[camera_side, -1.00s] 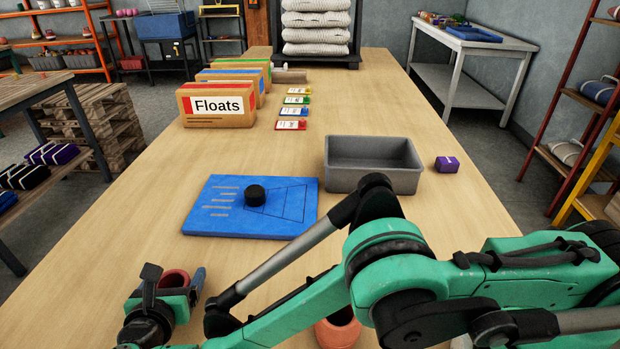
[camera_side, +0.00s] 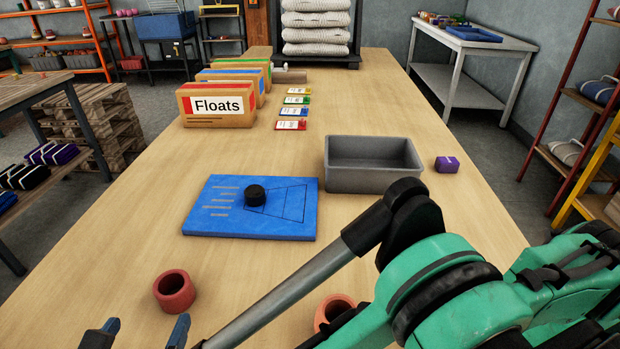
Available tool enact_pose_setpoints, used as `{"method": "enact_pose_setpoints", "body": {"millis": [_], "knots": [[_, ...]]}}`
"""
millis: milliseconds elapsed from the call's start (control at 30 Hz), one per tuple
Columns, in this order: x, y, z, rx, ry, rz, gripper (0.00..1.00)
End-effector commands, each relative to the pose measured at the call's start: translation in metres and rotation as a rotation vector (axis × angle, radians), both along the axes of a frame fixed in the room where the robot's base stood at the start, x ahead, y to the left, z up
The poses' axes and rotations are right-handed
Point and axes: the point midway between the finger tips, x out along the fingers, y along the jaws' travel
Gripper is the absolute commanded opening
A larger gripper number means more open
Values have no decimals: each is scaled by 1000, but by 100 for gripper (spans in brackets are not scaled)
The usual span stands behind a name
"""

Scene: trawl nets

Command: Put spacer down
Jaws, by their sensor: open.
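A reddish hollow spacer (camera_side: 174,296) stands upright on the table at the lower left, its open hole facing up. My gripper (camera_side: 147,329) is at the bottom edge of the picture, nearer the camera than this spacer. Its two blue-tipped fingers are spread apart with nothing between them, clear of the spacer. A second, more orange ring-shaped spacer (camera_side: 334,306) stands farther right, partly hidden behind my arm.
A blue board (camera_side: 225,222) with a black round piece (camera_side: 255,195) lies mid-table. A grey bin (camera_side: 372,180) stands to its right, beside a purple block (camera_side: 447,164). A Floats box (camera_side: 216,105) and small coloured cards (camera_side: 292,112) are farther back. The left front table is clear.

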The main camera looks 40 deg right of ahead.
Motion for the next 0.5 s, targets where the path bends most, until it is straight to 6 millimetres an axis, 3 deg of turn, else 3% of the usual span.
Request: {"method": "enact_pose_setpoints", "body": {"millis": [133, 233, 400, 500], "knots": [[7, -7, 11, 56, 5, -35, 100], [27, -31, 29, 182, 10, -112, 100], [58, -103, 66, 531, -9, -347, 100], [60, -149, 83, 752, -44, -511, 100]]}}
